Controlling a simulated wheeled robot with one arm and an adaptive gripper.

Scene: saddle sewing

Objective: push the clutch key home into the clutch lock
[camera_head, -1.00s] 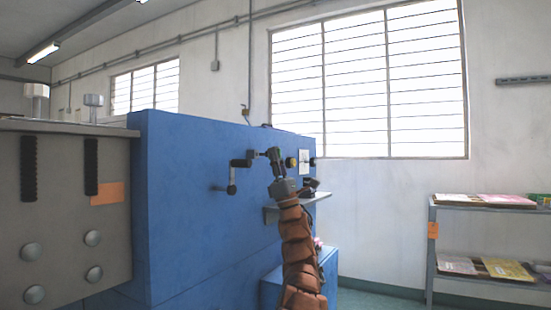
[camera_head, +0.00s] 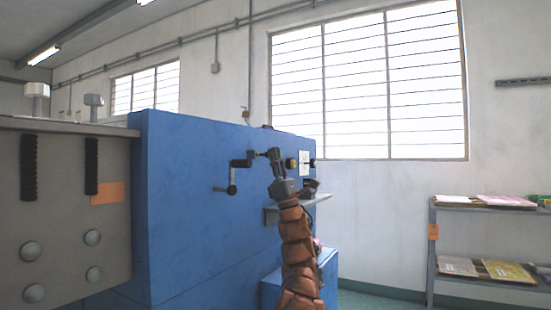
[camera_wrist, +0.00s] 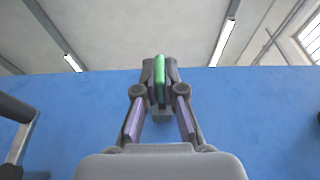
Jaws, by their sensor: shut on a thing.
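My gripper (camera_head: 274,154) is raised in front of the blue machine face (camera_head: 205,200). In the wrist view my gripper (camera_wrist: 160,88) has its fingers closed together on a narrow green piece, which I take to be the clutch key (camera_wrist: 159,74). Just below the fingertips a small grey block (camera_wrist: 162,115) shows against the blue panel. It may be part of the clutch lock, but I cannot tell. The key's far end is hidden, so I cannot see whether it is inside the lock. In the head view the fingers hide the key.
A crank (camera_head: 232,178) sticks out of the panel left of my gripper. A yellow-and-black knob (camera_head: 291,163) and a white label (camera_head: 304,163) are close on the right. A shelf rack (camera_head: 432,255) stands far right.

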